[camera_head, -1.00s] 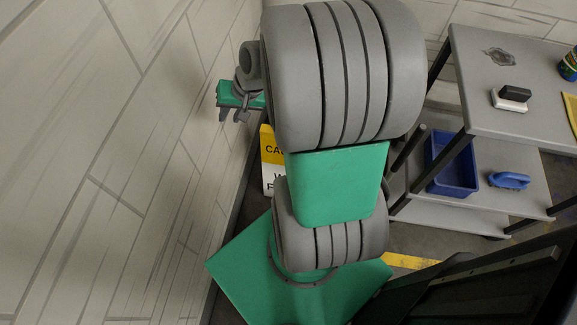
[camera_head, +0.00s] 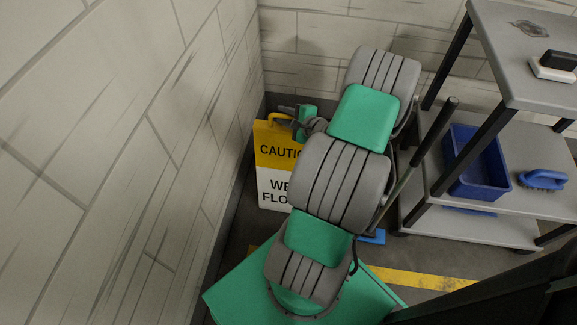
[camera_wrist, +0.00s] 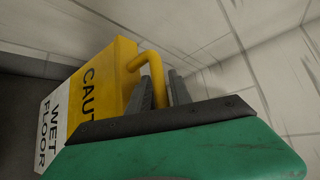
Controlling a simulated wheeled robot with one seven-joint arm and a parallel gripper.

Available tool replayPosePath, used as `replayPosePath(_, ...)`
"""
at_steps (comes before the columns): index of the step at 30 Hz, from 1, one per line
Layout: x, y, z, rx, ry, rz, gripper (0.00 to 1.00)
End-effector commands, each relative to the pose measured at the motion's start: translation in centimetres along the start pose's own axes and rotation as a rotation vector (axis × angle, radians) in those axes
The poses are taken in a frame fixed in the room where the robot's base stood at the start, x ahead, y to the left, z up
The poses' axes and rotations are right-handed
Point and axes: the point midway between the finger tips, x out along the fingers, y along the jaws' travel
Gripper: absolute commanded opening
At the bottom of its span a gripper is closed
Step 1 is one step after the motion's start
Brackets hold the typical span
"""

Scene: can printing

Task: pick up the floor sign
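The floor sign (camera_head: 276,165) is a yellow and white panel with black lettering reading "CAUTION" and "WET FLOOR". It stands upright in the corner by the left wall, with its right part hidden behind my arm. In the wrist view, the sign (camera_wrist: 95,88) is at left, and its yellow bent handle (camera_wrist: 152,66) sticks out from its top edge. My gripper (camera_wrist: 161,84) has its two dark fingers apart, on either side of the handle, with a small gap showing. In the head view, my gripper (camera_head: 287,110) is at the sign's top, beside the handle (camera_head: 279,118).
A grey shelved cart (camera_head: 510,55) stands at right, holding a blue bin (camera_head: 480,165) and a blue brush (camera_head: 542,180). A dark pole (camera_head: 436,125) leans near the cart, behind my arm. Brick walls close off the left and back. Yellow tape (camera_head: 425,278) marks the floor.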

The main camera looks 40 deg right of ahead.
Motion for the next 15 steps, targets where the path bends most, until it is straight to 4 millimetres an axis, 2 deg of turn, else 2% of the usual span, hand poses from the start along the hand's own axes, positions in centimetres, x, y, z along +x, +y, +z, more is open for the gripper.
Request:
replayPosePath(6,0.2,-0.09,0.03,-0.001,0.0,0.0,0.25)
replayPosePath(15,0.18,-0.07,0.04,-0.002,0.0,0.0,0.01)
